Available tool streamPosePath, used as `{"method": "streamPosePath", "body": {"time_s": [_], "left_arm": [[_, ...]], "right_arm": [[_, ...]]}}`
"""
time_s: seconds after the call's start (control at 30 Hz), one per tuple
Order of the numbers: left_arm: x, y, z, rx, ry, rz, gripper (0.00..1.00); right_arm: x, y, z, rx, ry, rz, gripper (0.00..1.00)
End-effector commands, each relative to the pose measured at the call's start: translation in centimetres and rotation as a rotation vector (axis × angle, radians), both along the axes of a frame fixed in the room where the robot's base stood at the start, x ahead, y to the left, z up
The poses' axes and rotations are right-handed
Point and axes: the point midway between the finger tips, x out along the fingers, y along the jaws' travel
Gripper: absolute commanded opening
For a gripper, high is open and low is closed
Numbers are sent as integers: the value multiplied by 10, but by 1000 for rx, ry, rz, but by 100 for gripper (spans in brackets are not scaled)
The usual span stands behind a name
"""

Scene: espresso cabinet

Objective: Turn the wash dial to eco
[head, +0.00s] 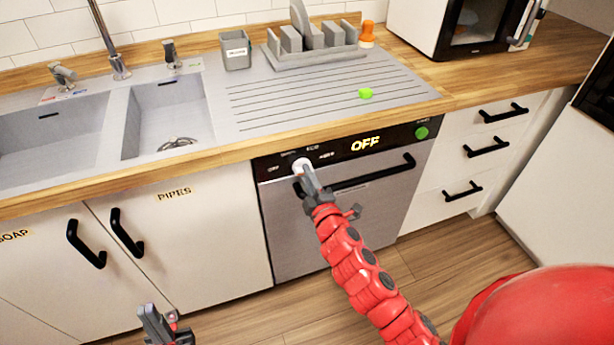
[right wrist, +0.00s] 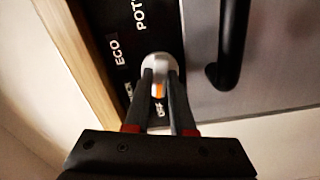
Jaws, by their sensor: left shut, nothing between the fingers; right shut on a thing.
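The wash dial (head: 302,166) is a round white knob at the left of the dishwasher's black control panel (head: 340,152). My right gripper (head: 308,178) is shut on it. In the right wrist view the fingers straddle the dial (right wrist: 158,68), and its orange mark points towards the OFF label (right wrist: 158,113). The ECO label (right wrist: 117,52) is above and left of the dial there. My left gripper (head: 158,325) is shut and empty, low in front of the cabinets.
A green button (head: 421,133) sits at the panel's right end. The wooden counter edge (head: 225,152) overhangs just above. The floor in front is clear.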

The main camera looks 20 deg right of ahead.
Motion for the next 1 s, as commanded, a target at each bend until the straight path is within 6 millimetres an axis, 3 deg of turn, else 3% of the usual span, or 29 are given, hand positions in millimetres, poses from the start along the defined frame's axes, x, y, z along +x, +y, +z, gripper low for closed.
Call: {"method": "streamPosePath", "body": {"time_s": [0.37,1.0], "left_arm": [[0,0,4,0,0,0,0],[0,0,21,0,0,0,0]], "right_arm": [[0,-1,0,133,6,-3,0],[0,-1,0,718,27,-3,0]]}}
